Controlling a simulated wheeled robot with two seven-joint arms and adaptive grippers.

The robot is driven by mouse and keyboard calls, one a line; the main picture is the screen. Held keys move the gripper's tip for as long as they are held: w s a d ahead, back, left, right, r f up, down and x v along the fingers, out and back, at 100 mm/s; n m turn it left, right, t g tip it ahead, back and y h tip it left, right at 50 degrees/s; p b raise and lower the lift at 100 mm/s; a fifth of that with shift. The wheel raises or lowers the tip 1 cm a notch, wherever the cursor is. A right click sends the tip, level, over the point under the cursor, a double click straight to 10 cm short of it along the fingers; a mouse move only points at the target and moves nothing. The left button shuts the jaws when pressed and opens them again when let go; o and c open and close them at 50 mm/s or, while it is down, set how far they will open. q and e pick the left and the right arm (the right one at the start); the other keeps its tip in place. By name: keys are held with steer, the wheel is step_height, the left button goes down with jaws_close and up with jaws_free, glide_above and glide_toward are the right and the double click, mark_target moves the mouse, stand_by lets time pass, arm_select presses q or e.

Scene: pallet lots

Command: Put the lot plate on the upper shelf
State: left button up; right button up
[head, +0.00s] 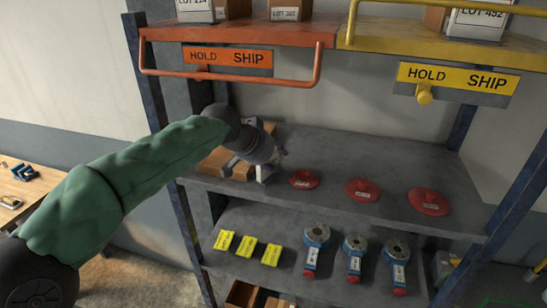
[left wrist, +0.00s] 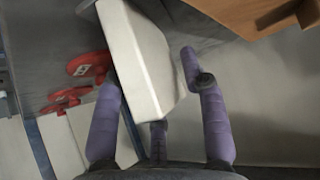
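My left gripper (head: 262,170) is over the left end of the grey upper shelf (head: 330,145), in front of a brown box (head: 215,160). In the left wrist view its purple fingers (left wrist: 155,90) stand wide apart around a white, plate-like block, probably the lot plate (left wrist: 140,60). A gap shows between the block and the right finger, and the left finger overlaps its edge. No lettering shows on the block, and the gripper hides most of it in the head view. My right gripper is not in view.
Red discs (head: 363,190) lie right of the gripper on that shelf. Yellow labels (head: 247,246) and blue round tools (head: 355,250) lie on the shelf below. Orange (head: 230,75) and yellow (head: 440,55) railed trays overhang above. The shelf behind the discs is clear.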

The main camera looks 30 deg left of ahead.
arm_select(q)
steer(key=shift+r, duration=0.1)
steer(key=shift+r, duration=0.2)
steer(key=p+v, duration=0.1)
steer(key=v, duration=1.1)
